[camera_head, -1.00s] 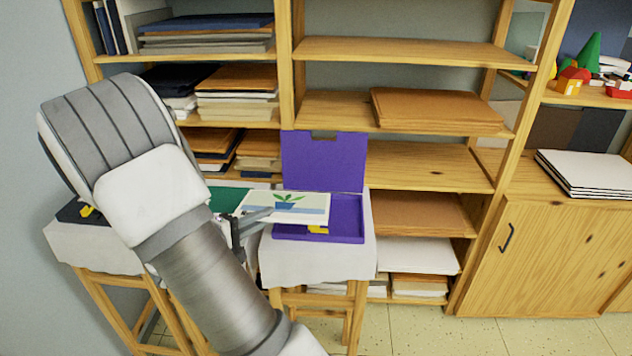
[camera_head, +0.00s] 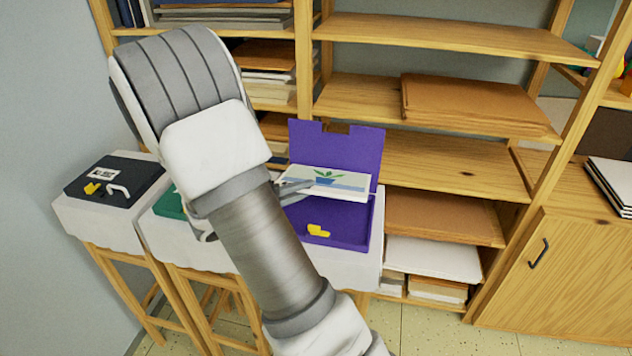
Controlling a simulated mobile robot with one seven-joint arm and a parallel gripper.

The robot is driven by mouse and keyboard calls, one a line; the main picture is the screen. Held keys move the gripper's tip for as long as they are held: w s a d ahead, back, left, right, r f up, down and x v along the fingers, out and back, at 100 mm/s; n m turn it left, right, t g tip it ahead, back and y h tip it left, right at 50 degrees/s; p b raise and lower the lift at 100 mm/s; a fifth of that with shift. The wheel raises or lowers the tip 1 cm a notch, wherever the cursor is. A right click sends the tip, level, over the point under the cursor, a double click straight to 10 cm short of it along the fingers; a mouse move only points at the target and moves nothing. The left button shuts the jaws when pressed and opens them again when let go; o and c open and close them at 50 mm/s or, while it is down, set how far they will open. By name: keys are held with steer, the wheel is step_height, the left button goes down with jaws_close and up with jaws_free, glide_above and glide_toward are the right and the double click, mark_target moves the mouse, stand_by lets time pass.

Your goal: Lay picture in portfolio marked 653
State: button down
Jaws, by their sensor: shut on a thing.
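The picture (camera_head: 327,182), a white sheet with a green plant in a blue pot, is held level at its left edge. My gripper (camera_head: 298,189) is shut on it; my arm hides part of the gripper. The picture is over the back part of the open purple portfolio (camera_head: 365,225), before its raised lid (camera_head: 355,145). The picture looks raised above the tray, but the exact gap cannot be told. A yellow piece (camera_head: 318,231) shows at the tray's front. No number 653 is readable on the purple portfolio.
A closed black portfolio (camera_head: 138,176) with a small label, too blurred to read, lies at left. A green portfolio (camera_head: 170,204) is mostly behind my arm. White-cloth stands (camera_head: 100,226) hold them. Wooden shelves (camera_head: 440,170) rise close behind; a cabinet (camera_head: 560,270) stands right.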

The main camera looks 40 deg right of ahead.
steer(key=shift+w+d, duration=0.1)
steer(key=shift+d, duration=0.4)
steer(key=shift+f, duration=0.15)
steer(key=shift+f+b, duration=1.4)
steer(key=shift+f, duration=1.2)
steer(key=shift+f+b, duration=1.2)
steer(key=shift+b, duration=0.05)
steer(key=shift+a+b, duration=0.2)
steer(key=shift+b, duration=0.45)
steer(key=shift+d+r+b, duration=0.1)
steer(key=shift+d+b, duration=0.1)
steer(key=shift+b, duration=0.45)
steer(key=c, duration=0.8)
jaws_free()
steer(key=shift+c, duration=0.2)
